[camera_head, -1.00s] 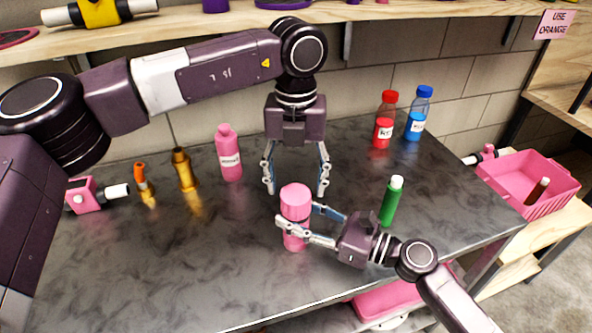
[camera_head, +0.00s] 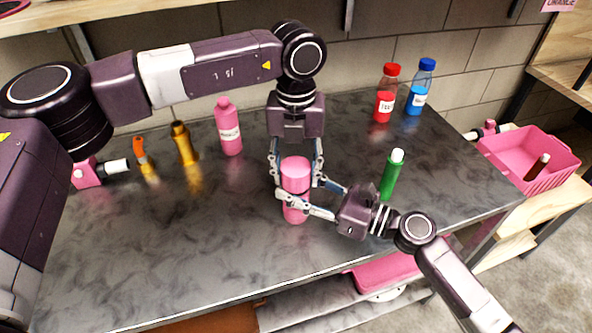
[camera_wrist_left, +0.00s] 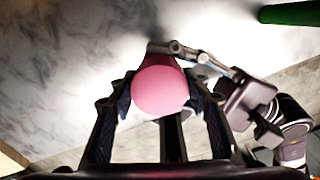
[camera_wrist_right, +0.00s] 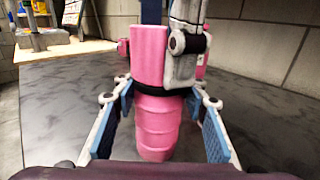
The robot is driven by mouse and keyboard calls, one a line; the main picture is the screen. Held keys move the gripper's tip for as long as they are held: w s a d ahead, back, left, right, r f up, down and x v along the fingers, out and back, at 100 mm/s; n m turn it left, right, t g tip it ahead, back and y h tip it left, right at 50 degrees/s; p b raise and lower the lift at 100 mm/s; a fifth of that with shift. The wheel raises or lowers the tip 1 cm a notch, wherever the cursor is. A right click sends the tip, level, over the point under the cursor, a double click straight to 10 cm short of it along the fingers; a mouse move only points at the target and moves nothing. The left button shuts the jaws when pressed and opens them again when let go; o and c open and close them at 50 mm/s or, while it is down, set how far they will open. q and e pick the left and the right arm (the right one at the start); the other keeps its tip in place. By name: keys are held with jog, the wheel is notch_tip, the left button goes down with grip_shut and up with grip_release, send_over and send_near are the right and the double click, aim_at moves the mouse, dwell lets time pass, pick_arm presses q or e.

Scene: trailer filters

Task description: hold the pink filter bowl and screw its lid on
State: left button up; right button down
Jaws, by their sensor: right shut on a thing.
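The pink filter bowl (camera_head: 296,215) stands upright on the dark marbled worktop with its pink lid (camera_head: 295,172) on top. A dark ring shows between bowl and lid in the right wrist view, where the ribbed bowl (camera_wrist_right: 158,125) is below the smooth lid (camera_wrist_right: 149,52). My right gripper (camera_head: 292,200) is shut around the bowl from the right side. My left gripper (camera_head: 297,178) points down with its fingers on either side of the lid and looks open. The lid's round top (camera_wrist_left: 160,90) sits between these fingers in the left wrist view.
A green bottle (camera_head: 391,175) stands right of the right gripper. A pink bottle (camera_head: 229,130), gold (camera_head: 184,145) and orange-topped (camera_head: 145,158) fittings stand left. Red (camera_head: 385,95) and blue (camera_head: 419,88) bottles stand behind. The front worktop is clear.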

pick_arm(q)
jog(key=c, duration=0.3)
jog(key=m, duration=0.9)
jog(key=shift+a, duration=0.1)
jog(key=m, duration=0.9)
jog(key=o, duration=1.3)
notch_tip(320, 180, up, 12)
jog(key=shift+f, duration=0.1)
